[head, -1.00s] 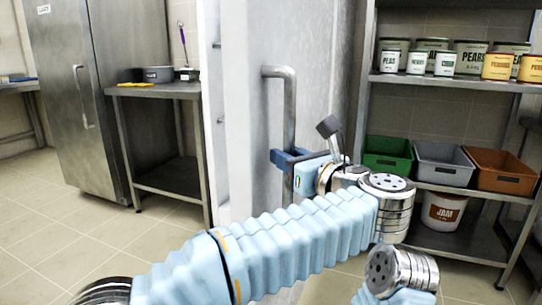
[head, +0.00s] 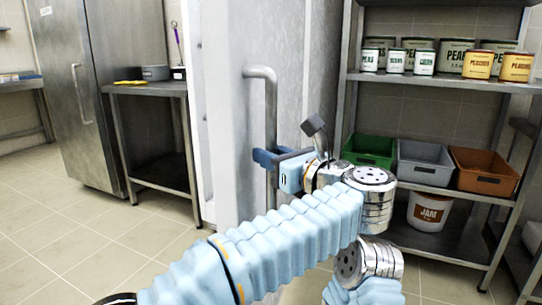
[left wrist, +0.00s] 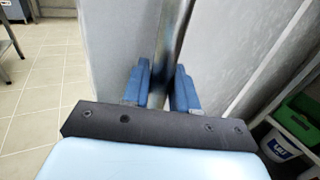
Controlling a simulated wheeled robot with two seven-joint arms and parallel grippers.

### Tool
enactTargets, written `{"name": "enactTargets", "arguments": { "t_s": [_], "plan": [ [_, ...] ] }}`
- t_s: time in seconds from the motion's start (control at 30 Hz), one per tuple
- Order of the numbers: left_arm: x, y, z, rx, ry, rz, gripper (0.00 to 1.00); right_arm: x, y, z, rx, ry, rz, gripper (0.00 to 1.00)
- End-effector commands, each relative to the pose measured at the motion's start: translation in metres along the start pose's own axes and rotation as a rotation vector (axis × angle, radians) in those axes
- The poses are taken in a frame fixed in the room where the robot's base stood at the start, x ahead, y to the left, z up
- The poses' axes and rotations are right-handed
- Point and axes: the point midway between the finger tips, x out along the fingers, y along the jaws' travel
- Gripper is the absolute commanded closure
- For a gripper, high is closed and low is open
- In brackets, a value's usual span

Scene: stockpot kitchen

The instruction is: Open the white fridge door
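The white fridge door (head: 238,130) stands upright in the middle of the head view, with a bright white strip along its left edge. I cannot tell for sure if it is ajar. Its vertical grey bar handle (head: 270,105) also shows between the fingers in the left wrist view (left wrist: 170,40). My left gripper (head: 270,158) is at the lower part of the handle, its blue fingers (left wrist: 162,88) on either side of the bar and appearing closed on it. My right gripper is not in view.
At right, a metal shelf (head: 440,83) holds several cans, green, grey and orange bins (head: 484,170) and a jam bucket (head: 431,210). At left are a steel table (head: 150,88) and a steel cabinet (head: 85,90). The tiled floor (head: 110,240) at left is clear.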

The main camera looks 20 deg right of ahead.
Motion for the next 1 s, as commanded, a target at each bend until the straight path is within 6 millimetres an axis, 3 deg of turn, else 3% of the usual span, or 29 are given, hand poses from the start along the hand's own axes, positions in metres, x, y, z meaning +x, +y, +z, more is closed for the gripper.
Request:
{"name": "enactTargets", "arguments": {
  "t_s": [0.03,0.13,0.4,0.53,1.0],
  "plan": [
    [0.001,0.001,0.006,-0.007,-0.009,-0.004,0.69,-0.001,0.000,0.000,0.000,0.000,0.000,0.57],
    [0.001,0.000,0.005,-0.006,-0.007,-0.003,0.54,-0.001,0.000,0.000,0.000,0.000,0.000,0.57],
    [0.000,0.000,0.002,-0.004,-0.004,-0.002,0.54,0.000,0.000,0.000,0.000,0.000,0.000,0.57],
    [-0.010,0.000,0.002,-0.003,-0.003,-0.004,0.54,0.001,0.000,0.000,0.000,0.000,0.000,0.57],
    [-0.115,0.000,0.002,-0.004,-0.004,-0.005,0.54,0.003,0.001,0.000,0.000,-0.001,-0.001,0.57]
  ]
}}
